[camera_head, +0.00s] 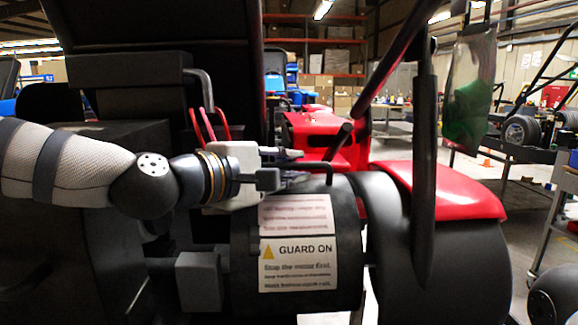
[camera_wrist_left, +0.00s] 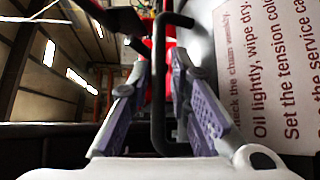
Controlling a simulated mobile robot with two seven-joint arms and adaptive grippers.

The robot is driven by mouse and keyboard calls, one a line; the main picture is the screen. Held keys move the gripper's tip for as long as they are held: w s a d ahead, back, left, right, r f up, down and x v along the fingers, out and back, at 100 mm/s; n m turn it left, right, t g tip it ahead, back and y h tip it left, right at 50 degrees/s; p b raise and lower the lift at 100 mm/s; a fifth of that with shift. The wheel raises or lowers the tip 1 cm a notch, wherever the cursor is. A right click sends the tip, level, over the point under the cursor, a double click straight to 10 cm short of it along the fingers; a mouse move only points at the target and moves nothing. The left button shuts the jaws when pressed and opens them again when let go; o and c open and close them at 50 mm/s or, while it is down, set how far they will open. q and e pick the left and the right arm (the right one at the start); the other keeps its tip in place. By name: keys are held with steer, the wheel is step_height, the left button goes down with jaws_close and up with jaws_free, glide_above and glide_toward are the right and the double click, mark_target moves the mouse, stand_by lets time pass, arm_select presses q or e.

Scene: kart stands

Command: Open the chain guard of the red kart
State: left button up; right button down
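The chain guard (camera_head: 243,262) of the red kart (camera_head: 455,190) is a dark rounded cover in the head view. It carries a white "GUARD ON" label (camera_head: 297,265) and, above it, a pinkish text panel (camera_head: 295,214). A black bent bar handle (camera_head: 318,165) stands at its top. My left gripper (camera_head: 287,167) is at this handle with its fingers apart. In the left wrist view the handle (camera_wrist_left: 158,85) runs between the two open fingers (camera_wrist_left: 158,75), and I see no firm grip on it. The guard's label side fills the right of that view. My right gripper is not in view.
A dark upright bar (camera_head: 425,180) and a slanting dark red tube stand right of the guard. A green-tinted clear panel (camera_head: 470,90) hangs at the upper right. Dark kart bodywork crowds the left. Shelves with boxes (camera_head: 320,62) are far behind.

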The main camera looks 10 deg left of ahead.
arm_select(q)
steer(key=shift+c, duration=0.5)
jaws_close()
